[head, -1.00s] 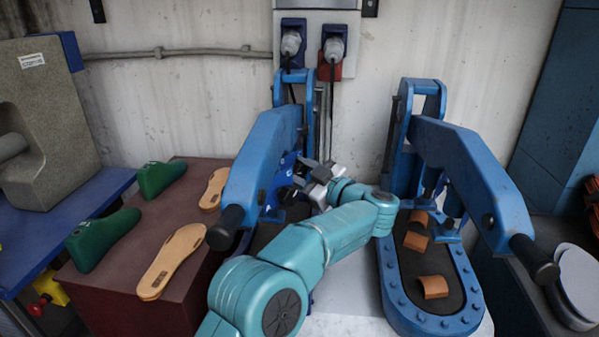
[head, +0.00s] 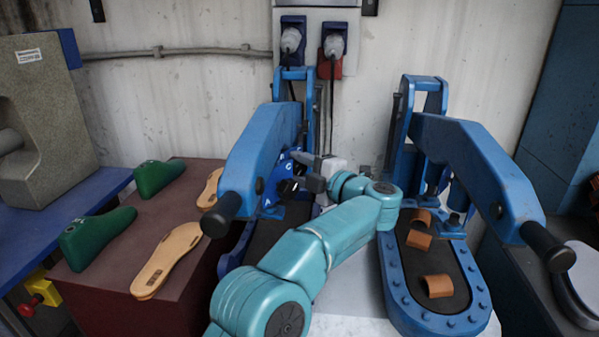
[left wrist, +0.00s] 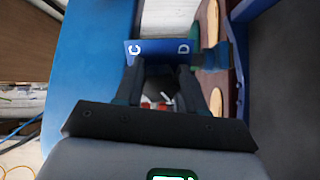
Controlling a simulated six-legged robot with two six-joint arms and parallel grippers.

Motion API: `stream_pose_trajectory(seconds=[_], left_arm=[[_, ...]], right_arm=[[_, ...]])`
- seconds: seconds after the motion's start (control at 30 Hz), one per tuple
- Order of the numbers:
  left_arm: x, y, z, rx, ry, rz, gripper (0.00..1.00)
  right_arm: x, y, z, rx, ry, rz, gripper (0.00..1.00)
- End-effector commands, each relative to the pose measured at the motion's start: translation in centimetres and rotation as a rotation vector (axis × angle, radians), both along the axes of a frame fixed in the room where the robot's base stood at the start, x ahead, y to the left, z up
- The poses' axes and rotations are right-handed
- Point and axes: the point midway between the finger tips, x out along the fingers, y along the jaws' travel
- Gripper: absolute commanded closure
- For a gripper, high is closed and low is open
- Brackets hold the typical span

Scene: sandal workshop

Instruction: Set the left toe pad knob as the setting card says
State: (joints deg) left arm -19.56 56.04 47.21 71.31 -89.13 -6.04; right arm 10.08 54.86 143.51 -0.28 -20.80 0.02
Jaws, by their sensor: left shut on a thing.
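The left blue press (head: 262,150) carries a small blue dial plate (head: 284,165) on the side facing my arm. In the left wrist view the plate (left wrist: 150,47) shows the letters C and D. The dark toe pad knob (left wrist: 160,88) is mostly hidden between my fingers, so its pointer direction cannot be read. My left gripper (head: 306,176) is at the plate, shut on the knob; its fingers also show in the left wrist view (left wrist: 160,97). I cannot make out a setting card. My right gripper is not in view.
The right press (head: 475,165) has several brown leather pieces (head: 437,286) on its pad. Left, a maroon box (head: 120,290) holds green lasts (head: 97,238) and tan soles (head: 166,260). Black lever handles (head: 221,215) (head: 547,246) stick out from both presses.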

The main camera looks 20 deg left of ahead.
Motion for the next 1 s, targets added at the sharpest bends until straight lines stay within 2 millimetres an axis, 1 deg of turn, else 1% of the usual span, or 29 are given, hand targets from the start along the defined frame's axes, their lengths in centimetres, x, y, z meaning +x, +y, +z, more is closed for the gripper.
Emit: stream_pose_trajectory(seconds=[0.03,0.2,0.4,0.97,1.0], left_arm=[[0.01,-0.07,-0.18,-0.013,-0.029,-0.001,0.91],[0.0,-0.08,-0.08,-0.05,-0.114,0.0,0.91],[0.0,-0.09,0.03,-0.076,-0.174,0.0,0.91],[0.02,-0.09,0.17,-0.087,-0.201,-0.001,0.91],[0.02,-0.1,0.18,-0.087,-0.201,-0.002,0.54]], right_arm=[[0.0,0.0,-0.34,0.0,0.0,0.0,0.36],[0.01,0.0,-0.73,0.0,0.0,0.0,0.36],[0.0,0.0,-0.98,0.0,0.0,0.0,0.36],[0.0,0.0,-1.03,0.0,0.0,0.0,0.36],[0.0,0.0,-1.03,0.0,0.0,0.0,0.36]])
